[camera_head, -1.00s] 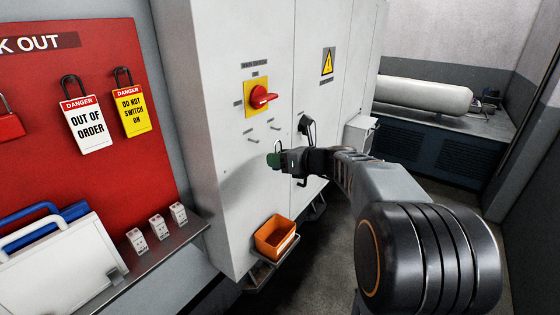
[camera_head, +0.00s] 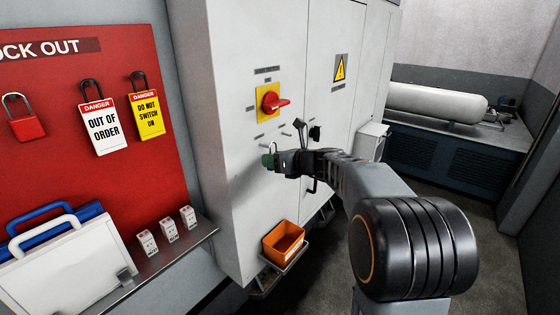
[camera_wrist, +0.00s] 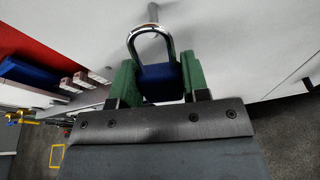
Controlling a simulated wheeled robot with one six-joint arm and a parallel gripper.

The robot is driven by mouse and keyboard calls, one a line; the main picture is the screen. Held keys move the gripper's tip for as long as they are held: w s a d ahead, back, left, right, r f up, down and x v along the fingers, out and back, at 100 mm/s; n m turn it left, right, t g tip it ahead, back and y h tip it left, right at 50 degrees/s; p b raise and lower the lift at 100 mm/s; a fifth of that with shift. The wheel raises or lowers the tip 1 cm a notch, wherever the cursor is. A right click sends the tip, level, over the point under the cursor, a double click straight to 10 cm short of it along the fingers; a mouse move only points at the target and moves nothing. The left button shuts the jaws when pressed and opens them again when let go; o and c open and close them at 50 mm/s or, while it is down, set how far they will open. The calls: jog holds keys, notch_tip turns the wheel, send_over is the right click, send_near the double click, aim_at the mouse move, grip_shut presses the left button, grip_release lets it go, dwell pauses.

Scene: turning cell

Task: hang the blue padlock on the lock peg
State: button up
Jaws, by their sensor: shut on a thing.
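The blue padlock (camera_wrist: 160,82) is between the green fingertips of my gripper (camera_wrist: 160,80) in the wrist view. My gripper is shut on its body, and the silver shackle (camera_wrist: 134,42) points up in that picture. A metal peg (camera_wrist: 152,12) shows at the top of the shackle; I cannot tell whether it passes through the loop. In the head view my gripper (camera_head: 269,161) is at the white cabinet front, just below short pegs (camera_head: 286,134) under the red switch. The padlock body is mostly hidden there.
The red rotary switch (camera_head: 273,102) sits on a yellow plate above my gripper. A black-handled part (camera_head: 315,132) is close on the right. An orange bin (camera_head: 285,242) is below. The red lockout board (camera_head: 55,165) with tags stands at left.

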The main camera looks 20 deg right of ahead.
jog(key=shift+x, duration=1.7)
jog(key=shift+f, duration=0.1)
jog(key=o, duration=1)
jog(key=shift+o, duration=0.2)
